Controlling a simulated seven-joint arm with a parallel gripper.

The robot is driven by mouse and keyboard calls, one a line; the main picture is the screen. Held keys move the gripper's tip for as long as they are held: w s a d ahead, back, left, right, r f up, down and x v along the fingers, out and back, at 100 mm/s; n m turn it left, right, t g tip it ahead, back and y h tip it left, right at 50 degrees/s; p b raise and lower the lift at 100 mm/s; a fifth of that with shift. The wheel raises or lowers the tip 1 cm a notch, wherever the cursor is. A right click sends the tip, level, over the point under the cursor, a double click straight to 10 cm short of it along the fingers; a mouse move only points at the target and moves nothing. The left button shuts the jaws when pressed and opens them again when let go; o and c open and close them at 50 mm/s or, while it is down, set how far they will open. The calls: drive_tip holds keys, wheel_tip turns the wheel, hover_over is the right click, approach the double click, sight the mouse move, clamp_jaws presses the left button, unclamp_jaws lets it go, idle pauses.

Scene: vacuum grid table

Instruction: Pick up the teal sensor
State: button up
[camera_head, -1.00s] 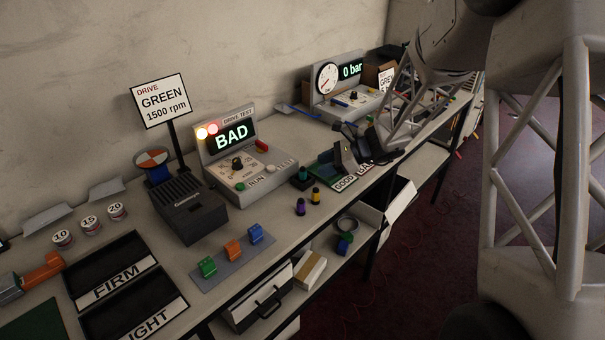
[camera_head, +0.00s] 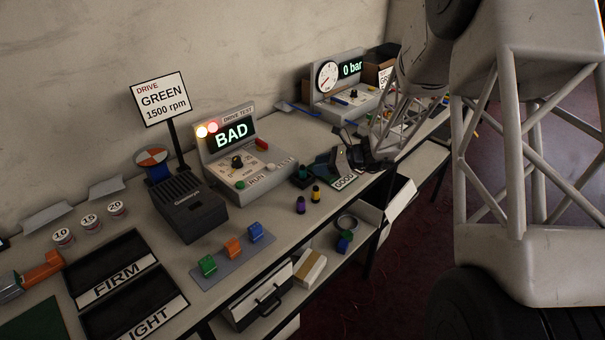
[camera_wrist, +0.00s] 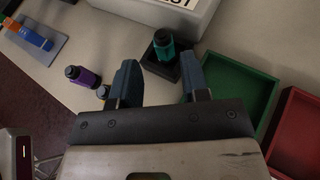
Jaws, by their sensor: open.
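The teal sensor (camera_wrist: 163,45) stands upright in a small black square base (camera_wrist: 158,68) in the wrist view. It also shows in the head view (camera_head: 303,172), next to the drive test box. My gripper (camera_wrist: 161,66) is open and empty, with one finger on each side of the line to the sensor. The sensor's top appears beyond the fingertips, and I cannot tell the height gap. In the head view my gripper (camera_head: 338,162) is just right of the sensor, over the tray area.
A purple sensor (camera_wrist: 83,76) stands left of my gripper, near a yellow-topped one (camera_head: 316,193). A green tray (camera_wrist: 238,88) and a red tray (camera_wrist: 300,130) lie to the right. The drive test box (camera_head: 235,155) reads BAD and stands close behind the teal sensor.

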sight(302, 166)
drive_tip(key=shift+x, duration=0.8)
drive_tip(key=shift+x, duration=2.6)
drive_tip(key=shift+w+d+f, duration=0.1)
drive_tip(key=shift+w, duration=0.05)
drive_tip(key=c, duration=0.8)
drive_tip(key=shift+o, duration=0.2)
drive_tip(key=shift+r, duration=5.05)
